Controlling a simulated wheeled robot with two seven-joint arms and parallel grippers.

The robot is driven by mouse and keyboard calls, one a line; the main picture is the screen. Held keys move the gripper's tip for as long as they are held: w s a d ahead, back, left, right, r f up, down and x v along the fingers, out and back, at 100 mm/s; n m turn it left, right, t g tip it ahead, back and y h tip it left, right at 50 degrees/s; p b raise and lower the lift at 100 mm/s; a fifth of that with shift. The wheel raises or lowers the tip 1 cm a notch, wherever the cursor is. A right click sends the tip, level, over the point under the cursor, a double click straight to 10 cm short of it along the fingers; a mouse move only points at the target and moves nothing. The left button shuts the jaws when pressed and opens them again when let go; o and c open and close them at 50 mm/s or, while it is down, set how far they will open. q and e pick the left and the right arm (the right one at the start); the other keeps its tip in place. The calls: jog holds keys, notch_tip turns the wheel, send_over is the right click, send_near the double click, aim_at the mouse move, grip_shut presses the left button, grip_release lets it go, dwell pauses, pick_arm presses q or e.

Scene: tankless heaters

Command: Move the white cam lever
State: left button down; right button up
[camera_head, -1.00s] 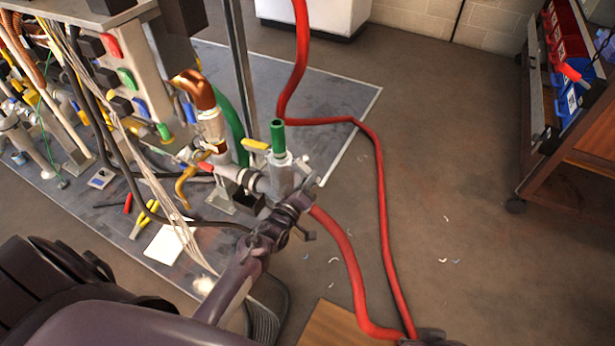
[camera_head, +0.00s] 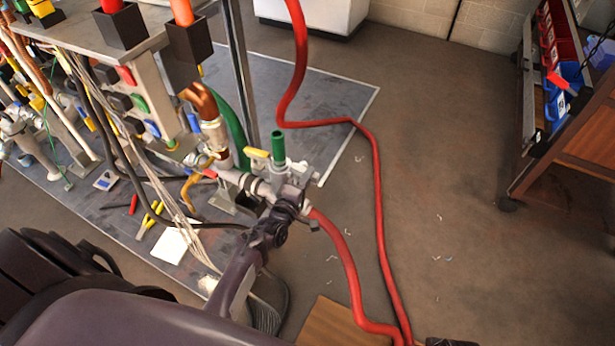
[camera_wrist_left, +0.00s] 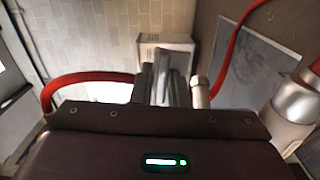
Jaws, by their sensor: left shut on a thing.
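My left gripper (camera_head: 289,197) reaches from the lower left to a pale pipe fitting (camera_head: 279,176) with a green top (camera_head: 279,146). It also shows in the left wrist view (camera_wrist_left: 162,86), its fingers shut on a narrow pale piece. This piece appears to be the white cam lever (camera_wrist_left: 162,62), at the fitting where a red hose (camera_head: 340,250) joins. In the head view the gripper hides most of the lever, so its angle is unclear. A white cylindrical part (camera_wrist_left: 200,92) stands just right of the fingers in the wrist view.
A yellow-handled valve (camera_head: 257,153) and copper pipe (camera_head: 203,103) are close behind and left of the gripper. Loose cables (camera_head: 150,180) hang to the left. A wooden rack with bins (camera_head: 565,130) stands at the right. The floor between is open, with small scraps.

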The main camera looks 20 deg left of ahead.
jog(key=shift+f, duration=0.15)
pick_arm(q)
jog(key=c, duration=1.7)
grip_release()
